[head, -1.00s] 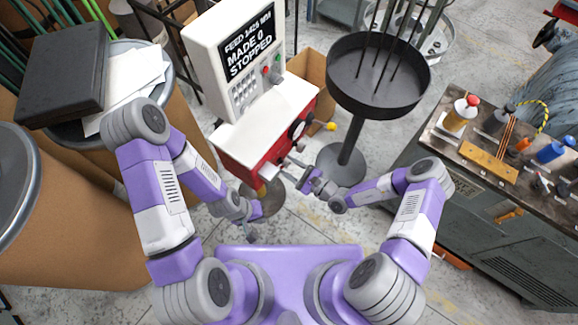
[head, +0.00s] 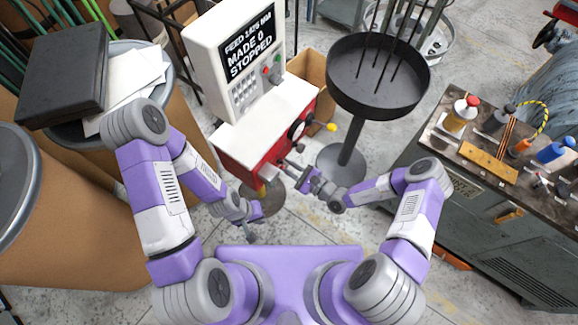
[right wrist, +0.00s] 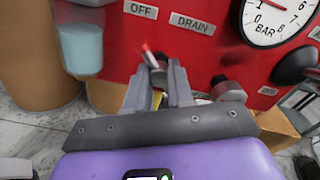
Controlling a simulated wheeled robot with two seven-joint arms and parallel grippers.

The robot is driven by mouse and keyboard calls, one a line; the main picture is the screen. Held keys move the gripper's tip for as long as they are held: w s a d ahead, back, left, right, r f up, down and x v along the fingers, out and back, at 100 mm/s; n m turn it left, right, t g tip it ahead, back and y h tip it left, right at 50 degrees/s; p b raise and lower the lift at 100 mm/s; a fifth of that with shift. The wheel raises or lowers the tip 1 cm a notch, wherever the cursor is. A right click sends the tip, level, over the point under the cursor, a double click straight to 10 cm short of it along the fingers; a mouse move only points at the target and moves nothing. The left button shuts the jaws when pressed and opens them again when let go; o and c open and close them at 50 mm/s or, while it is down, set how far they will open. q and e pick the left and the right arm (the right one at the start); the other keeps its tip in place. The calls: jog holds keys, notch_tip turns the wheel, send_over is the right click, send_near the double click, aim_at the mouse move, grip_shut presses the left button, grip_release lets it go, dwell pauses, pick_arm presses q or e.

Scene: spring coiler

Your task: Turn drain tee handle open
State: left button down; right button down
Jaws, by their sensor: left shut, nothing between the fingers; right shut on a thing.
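The tee handle (right wrist: 149,58) shows in the right wrist view as a small lever with a red tip, tilted up and left. It is below the OFF and DRAIN labels (right wrist: 192,23) on the red panel (right wrist: 225,55). My right gripper (right wrist: 158,70) is shut on the handle, one finger on each side; the fingers hide its lower part. In the head view my right gripper (head: 288,168) is at the front of the red and white machine (head: 262,125); the handle is too small to make out there. My left gripper (head: 250,236) is shut and empty, low and left of it.
A pressure gauge (right wrist: 278,18), a dark knob (right wrist: 294,66) and a clear bowl (right wrist: 80,47) are around the handle. A black round tray on a stand (head: 378,85) is right of the machine. A workbench (head: 450,150) stands at the far right.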

jog(key=shift+m, duration=0.3)
jog(key=shift+s+a+m+p, duration=0.1)
jog(key=shift+m+p, duration=0.15)
jog(key=shift+m, duration=3.95)
jog(key=shift+s+m+p, duration=0.1)
jog(key=shift+m+p, duration=0.1)
jog(key=shift+m, duration=4)
jog(key=c, duration=1)
grip_release()
